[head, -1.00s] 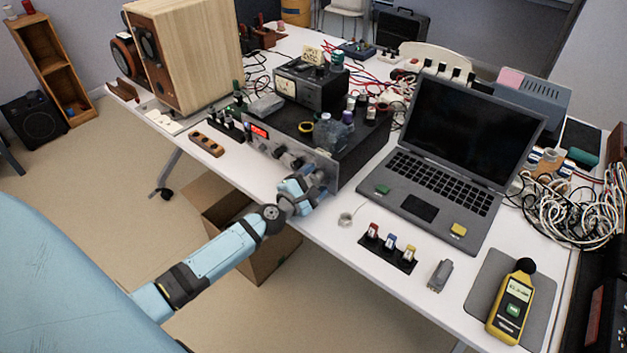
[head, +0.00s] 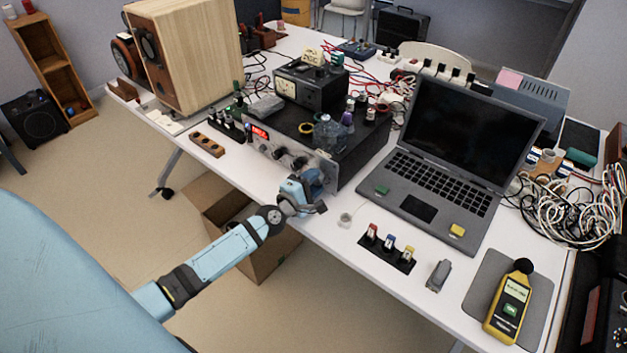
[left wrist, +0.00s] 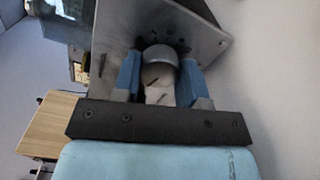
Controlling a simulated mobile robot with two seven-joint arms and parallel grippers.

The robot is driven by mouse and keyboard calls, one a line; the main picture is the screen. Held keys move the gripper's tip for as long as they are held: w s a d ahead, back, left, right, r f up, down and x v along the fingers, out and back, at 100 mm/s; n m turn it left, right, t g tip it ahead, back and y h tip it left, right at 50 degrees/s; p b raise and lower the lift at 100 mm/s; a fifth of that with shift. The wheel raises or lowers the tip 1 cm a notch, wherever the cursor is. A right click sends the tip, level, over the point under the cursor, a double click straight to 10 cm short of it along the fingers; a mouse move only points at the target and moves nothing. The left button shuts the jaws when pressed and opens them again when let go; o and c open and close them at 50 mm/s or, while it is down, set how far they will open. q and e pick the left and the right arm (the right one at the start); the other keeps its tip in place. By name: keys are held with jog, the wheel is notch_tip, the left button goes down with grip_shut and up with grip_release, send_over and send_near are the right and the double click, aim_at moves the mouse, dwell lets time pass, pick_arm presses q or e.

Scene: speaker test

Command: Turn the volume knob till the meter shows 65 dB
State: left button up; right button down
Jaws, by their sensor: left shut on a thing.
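The amplifier (head: 262,147), a black box with a silver front panel and a red display, stands on the white table. My left gripper (head: 318,180) is at the right end of its front panel. In the left wrist view my left gripper (left wrist: 160,82) is shut on the round grey volume knob (left wrist: 158,72), with a blue finger on each side. The knob is hidden behind the gripper in the head view. The yellow sound level meter (head: 509,305) lies on a grey mat (head: 541,297) at the front right. Its small display is too small to read. My right gripper is not in view.
An open laptop (head: 465,150) stands right of the amplifier. A wooden speaker (head: 200,55) stands at the back left. A black rack of coloured pieces (head: 383,257) and a grey piece (head: 438,275) lie near the front edge. Cables (head: 570,210) heap at the right.

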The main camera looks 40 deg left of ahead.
pick_arm(q)
jog(key=o, duration=0.8)
jog(key=shift+c, duration=0.2)
jog(key=shift+o, duration=0.9)
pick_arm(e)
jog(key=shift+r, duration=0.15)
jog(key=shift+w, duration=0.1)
pick_arm(q)
jog(key=s+a+b, duration=0.1)
jog(key=s, duration=1.2)
jog(key=shift+s, duration=0.4)
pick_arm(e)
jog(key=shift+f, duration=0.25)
